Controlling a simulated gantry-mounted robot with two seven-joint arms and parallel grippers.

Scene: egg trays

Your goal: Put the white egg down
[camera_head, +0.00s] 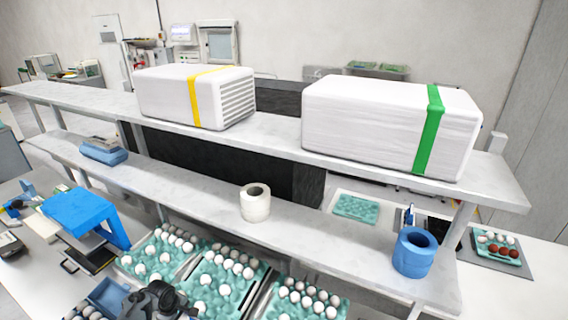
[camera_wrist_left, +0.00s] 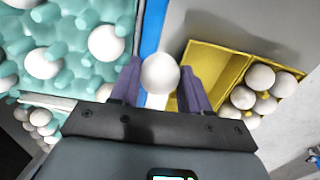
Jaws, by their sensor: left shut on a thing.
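The white egg (camera_wrist_left: 160,74) sits between the two purple fingers of my left gripper (camera_wrist_left: 160,80) in the left wrist view. The gripper is shut on it. Behind the egg are a blue strip and a pale strip. A yellow container (camera_wrist_left: 215,66) lies to the right of the egg, with several white eggs at its right end and bare yellow floor nearer the gripper. In the head view the dark left gripper (camera_head: 155,300) is at the bottom edge, and the held egg cannot be made out there. My right gripper is not in view.
Teal egg trays (camera_wrist_left: 70,12) with white eggs lie to the left of the gripper. In the head view, a shelf (camera_head: 190,190) with a white roll (camera_head: 255,203) and a blue roll (camera_head: 414,252) stands behind the trays. More white eggs (camera_wrist_left: 40,118) lie at the lower left.

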